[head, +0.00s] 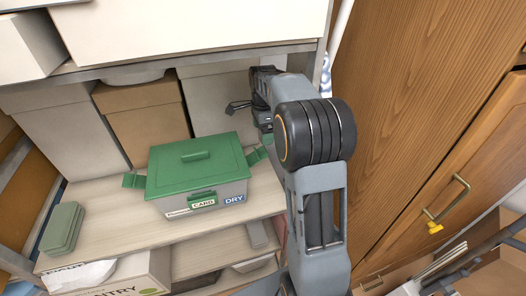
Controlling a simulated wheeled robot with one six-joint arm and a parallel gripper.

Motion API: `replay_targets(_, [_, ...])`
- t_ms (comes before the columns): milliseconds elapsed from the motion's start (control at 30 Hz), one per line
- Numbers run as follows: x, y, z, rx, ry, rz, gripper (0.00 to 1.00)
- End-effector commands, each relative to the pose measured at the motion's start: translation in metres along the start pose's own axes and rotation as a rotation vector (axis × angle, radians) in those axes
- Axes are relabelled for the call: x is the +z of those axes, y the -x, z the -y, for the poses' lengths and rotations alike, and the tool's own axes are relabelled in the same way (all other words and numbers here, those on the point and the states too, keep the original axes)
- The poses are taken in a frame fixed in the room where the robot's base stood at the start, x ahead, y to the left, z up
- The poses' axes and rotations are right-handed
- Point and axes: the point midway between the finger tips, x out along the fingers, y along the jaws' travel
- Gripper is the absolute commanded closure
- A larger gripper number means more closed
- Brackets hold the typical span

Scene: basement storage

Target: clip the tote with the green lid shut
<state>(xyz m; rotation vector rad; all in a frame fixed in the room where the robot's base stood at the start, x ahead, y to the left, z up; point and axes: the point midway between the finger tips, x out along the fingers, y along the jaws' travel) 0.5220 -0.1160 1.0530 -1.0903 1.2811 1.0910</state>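The tote (210,203) is pale grey with a green lid (185,164) lying on top, and it stands on a wooden shelf. A green clip on the left side (132,181) and a green clip on the right side (257,155) both stick outward from the tote. My gripper (250,122) is above and behind the right clip, apart from the tote. Its fingers look spread with nothing between them, partly hidden by my wrist.
Tall boxes (146,117) stand close behind the tote. A small green box (63,228) lies at the shelf's left end. An upper shelf (175,62) overhangs the back. A wooden cabinet (415,110) closes off the right. Bare shelf (105,225) shows left of the tote.

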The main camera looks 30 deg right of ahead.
Motion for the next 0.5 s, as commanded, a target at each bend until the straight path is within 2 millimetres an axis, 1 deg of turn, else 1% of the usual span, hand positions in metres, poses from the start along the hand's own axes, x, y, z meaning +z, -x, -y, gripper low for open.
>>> replay_targets(33, [0.0,-0.011,-0.001,0.004,0.001,0.0,0.11])
replay_targets(200, [0.0,-0.043,-0.001,0.004,0.002,0.0,0.11])
replay_targets(300, [0.0,-0.06,-0.001,0.003,0.002,0.0,0.11])
replay_targets(500, [0.0,-0.083,-0.001,0.002,0.003,0.0,0.11])
